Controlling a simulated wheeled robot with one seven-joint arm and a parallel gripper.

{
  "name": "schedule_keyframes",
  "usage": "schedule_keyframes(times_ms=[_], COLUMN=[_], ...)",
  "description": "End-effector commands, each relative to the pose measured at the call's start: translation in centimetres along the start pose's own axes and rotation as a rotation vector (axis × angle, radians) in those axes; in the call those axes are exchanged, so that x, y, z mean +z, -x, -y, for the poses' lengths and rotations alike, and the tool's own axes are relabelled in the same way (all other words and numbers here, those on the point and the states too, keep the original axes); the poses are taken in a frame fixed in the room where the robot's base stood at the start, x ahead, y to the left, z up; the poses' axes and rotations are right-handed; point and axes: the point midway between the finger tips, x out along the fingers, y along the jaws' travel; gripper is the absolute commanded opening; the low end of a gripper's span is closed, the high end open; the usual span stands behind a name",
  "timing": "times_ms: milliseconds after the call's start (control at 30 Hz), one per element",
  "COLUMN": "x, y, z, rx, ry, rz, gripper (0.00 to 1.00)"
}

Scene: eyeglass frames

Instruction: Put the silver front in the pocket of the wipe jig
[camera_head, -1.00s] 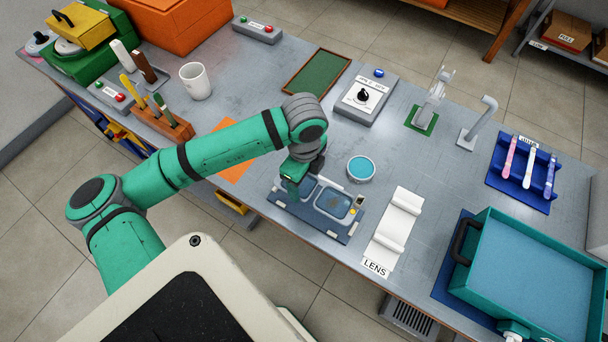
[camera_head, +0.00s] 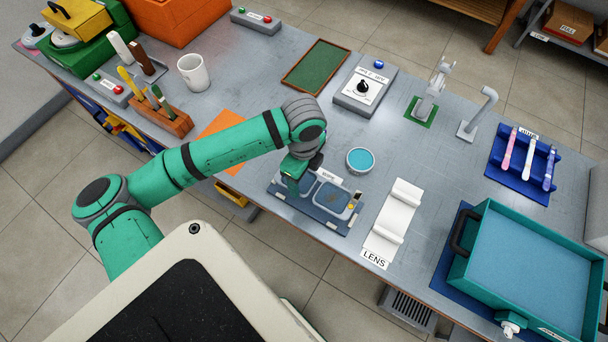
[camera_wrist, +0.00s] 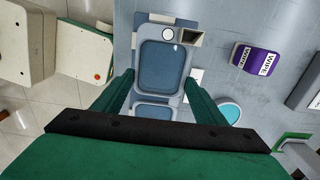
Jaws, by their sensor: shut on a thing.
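My gripper (camera_head: 297,184) reaches down over the left part of the blue wipe jig (camera_head: 338,224). In the wrist view my gripper (camera_wrist: 160,80) has a green finger on each side of the silver front (camera_wrist: 186,62) and is shut on it. The front is a grey frame with two rounded openings, and blue jig surface shows through them. In the head view the front (camera_head: 343,212) lies over the jig, its left part hidden by my gripper. Whether it is seated in the pocket or just above it, I cannot tell.
A round teal-topped dish (camera_head: 360,160) stands behind the jig, and a white LENS stand (camera_head: 392,222) is to its right. A purple block labelled WIPE (camera_wrist: 257,60) shows in the wrist view. A timer box (camera_head: 365,95) stands farther back. Open table lies around the dish.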

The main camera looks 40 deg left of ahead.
Motion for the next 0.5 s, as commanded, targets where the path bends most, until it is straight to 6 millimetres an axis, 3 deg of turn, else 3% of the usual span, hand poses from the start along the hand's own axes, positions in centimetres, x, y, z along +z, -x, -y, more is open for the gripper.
schedule_keyframes(times_ms=[500], x=[0.0], y=[-0.72], z=[0.0], rx=[0.001], ry=[0.0], rz=[-0.001], gripper=[0.41])
